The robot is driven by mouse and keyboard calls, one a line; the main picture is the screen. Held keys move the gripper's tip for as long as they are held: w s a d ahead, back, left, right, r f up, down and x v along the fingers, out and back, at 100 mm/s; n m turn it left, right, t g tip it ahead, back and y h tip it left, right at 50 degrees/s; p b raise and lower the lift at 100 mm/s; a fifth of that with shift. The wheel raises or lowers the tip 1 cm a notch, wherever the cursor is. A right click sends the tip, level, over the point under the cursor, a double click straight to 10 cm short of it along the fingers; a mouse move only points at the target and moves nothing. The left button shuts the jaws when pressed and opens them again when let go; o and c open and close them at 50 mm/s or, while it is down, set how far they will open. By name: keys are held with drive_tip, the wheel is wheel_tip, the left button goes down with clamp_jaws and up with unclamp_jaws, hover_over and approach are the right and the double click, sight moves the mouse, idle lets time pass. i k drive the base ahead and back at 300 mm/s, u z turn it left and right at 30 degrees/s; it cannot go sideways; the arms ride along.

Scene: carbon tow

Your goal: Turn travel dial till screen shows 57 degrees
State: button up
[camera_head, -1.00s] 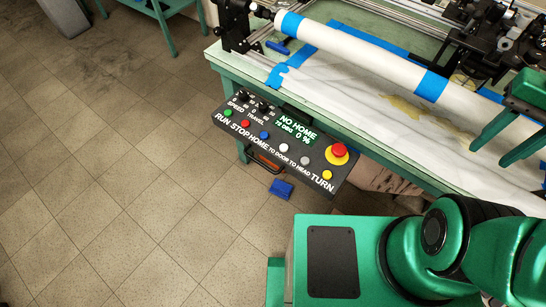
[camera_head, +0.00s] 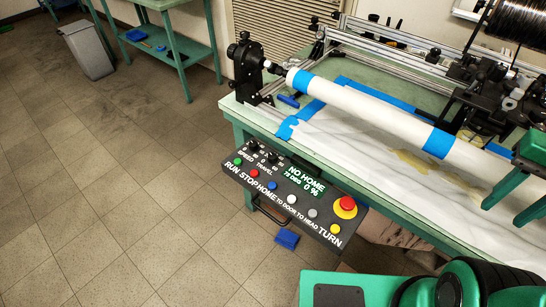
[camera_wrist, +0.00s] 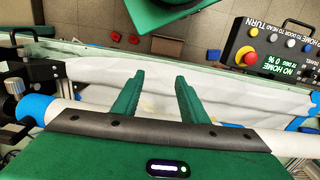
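The black control panel (camera_head: 325,212) hangs off the front of the green bench. Its travel dial (camera_head: 273,158) is a small black knob at the upper left, right of the speed dial (camera_head: 253,145). The lit screen (camera_head: 304,183) reads NO HOME, a degree value that looks like seventy-something, and 0 %; the last digit is too small to be sure of.
A red stop button (camera_head: 345,206) and several coloured buttons sit on the panel. A white tube (camera_head: 370,110) with blue tape spans the bench behind. A blue piece (camera_head: 287,238) lies below the panel. A grey bin (camera_head: 90,50) stands far left; the floor left of the panel is clear.

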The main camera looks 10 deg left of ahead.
sight(272, 158)
drive_tip(key=z, duration=1.15)
drive_tip(key=k, duration=1.05)
drive_tip(key=u, duration=1.15)
drive_tip(key=i, duration=1)
